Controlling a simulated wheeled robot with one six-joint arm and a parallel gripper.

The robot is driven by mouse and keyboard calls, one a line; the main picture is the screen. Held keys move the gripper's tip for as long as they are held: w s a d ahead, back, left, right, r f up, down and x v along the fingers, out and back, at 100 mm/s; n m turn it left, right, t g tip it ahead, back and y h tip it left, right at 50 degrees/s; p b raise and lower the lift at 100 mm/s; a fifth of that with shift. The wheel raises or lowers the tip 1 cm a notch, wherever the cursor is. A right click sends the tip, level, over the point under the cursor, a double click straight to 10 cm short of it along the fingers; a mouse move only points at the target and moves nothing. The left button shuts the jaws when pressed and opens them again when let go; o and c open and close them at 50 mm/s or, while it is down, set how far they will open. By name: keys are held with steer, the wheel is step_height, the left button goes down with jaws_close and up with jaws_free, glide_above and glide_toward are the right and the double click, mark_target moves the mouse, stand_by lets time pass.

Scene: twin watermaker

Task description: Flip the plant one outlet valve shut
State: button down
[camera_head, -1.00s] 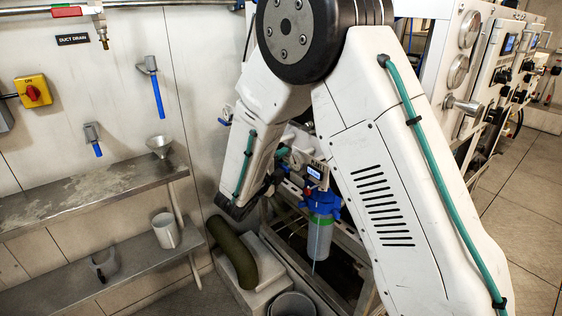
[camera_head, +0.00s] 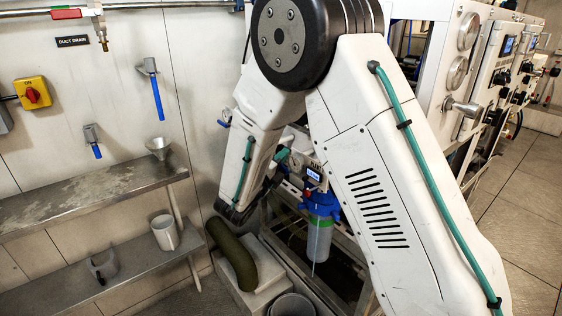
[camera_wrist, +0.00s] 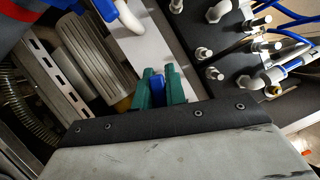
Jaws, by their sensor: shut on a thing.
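In the wrist view, my gripper (camera_wrist: 160,92) shows as two green fingers reaching past the dark edge of my wrist. They are shut on a narrow blue handle (camera_wrist: 157,83), which I take to be the plant one outlet valve's lever. Only a short piece of the handle shows between the fingers. The valve body is mostly hidden, with a bit of yellow just left of the fingers. In the head view my arm covers most of that area, and the handle cannot be made out there.
In the wrist view, several fittings (camera_wrist: 205,52) with blue and white hoses stand close on the right. A white elbow pipe (camera_wrist: 128,18) is above. In the head view, a blue-topped filter housing (camera_head: 320,235), green curved pipe (camera_head: 232,255) and steel shelf (camera_head: 90,200) surround the arm.

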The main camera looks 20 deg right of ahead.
steer(key=shift+s+d+r+m+g+h, duration=0.2)
steer(key=shift+s+r+m+g+h, duration=0.55)
steer(key=shift+m, duration=2.35)
steer(key=shift+s+d+r+m+g+h, duration=0.25)
steer(key=shift+s+m+g+h, duration=0.7)
steer(key=shift+m, duration=2.15)
steer(key=shift+s+d+r+m+g+h, duration=0.35)
steer(key=shift+m+g+h, duration=0.85)
steer(key=shift+m, duration=1.9)
steer(key=shift+s+a+r+t+h, duration=0.1)
steer(key=shift+s+a+t+h, duration=0.05)
steer(key=shift+t+h, duration=0.15)
steer(key=c, duration=1.4)
jaws_free()
steer(key=shift+c, duration=0.2)
